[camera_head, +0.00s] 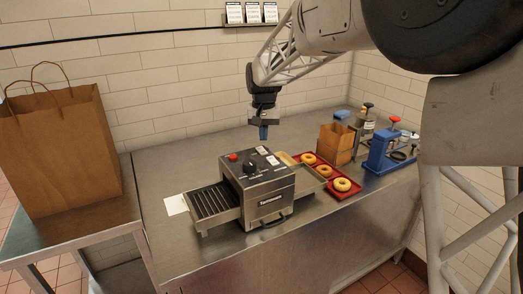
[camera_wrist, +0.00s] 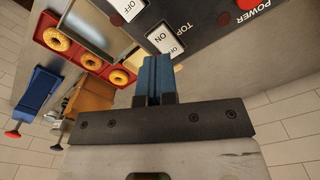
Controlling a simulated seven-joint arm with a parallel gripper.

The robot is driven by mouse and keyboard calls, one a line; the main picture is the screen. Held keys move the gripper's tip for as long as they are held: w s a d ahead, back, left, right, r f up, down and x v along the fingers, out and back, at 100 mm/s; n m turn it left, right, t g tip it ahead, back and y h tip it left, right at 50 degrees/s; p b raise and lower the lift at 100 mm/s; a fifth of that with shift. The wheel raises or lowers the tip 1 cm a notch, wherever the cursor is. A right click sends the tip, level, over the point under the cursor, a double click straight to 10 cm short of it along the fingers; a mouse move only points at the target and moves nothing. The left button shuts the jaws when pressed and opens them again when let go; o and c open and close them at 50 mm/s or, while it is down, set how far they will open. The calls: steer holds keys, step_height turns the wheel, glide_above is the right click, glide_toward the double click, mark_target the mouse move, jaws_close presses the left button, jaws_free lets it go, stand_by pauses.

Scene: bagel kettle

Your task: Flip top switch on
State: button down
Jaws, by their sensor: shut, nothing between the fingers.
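The conveyor toaster (camera_head: 262,204) stands on the steel counter, with a dark control panel on top. In the wrist view, the white rocker switch (camera_wrist: 160,38) marked ON and OFF sits beside the word TOP. A second white rocker (camera_wrist: 128,9) shows OFF, partly cut by the frame edge. My gripper (camera_head: 263,136) is above the panel's back edge in the head view, pointing down. In the wrist view its blue fingers (camera_wrist: 153,62) are shut and empty, with tips close to the top switch. I cannot tell if they touch it.
A red power button (camera_head: 233,157) and dark knob (camera_head: 250,167) are on the panel. A paper bag (camera_head: 60,150) stands left.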

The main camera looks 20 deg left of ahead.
steer(key=shift+r, duration=1.25)
steer(key=shift+d, duration=0.1)
steer(key=shift+s+d+r, duration=0.1)
steer(key=shift+d+r, duration=0.05)
steer(key=shift+d, duration=0.1)
steer(key=s+d+r+m+t, duration=0.1)
steer(key=s+d+r, duration=0.1)
steer(key=s+d, duration=0.9)
steer(key=s+d+r+m, duration=0.15)
steer(key=s+d, duration=0.45)
steer(key=d, duration=0.9)
steer(key=s+d+f, duration=0.2)
steer(key=s+d, duration=0.2)
steer(key=s, duration=0.4)
steer(key=s+d+f+t, duration=0.1)
steer(key=s+d+f, duration=0.2)
steer(key=s+d, duration=0.2)
steer(key=s+d+f, duration=0.2)
steer(key=s+d, duration=0.3)
steer(key=s, duration=0.7)
steer(key=shift+d+f+m+t, duration=0.25)
steer(key=shift+f+m+t, duration=0.05)
steer(key=shift+f+m, duration=0.1)
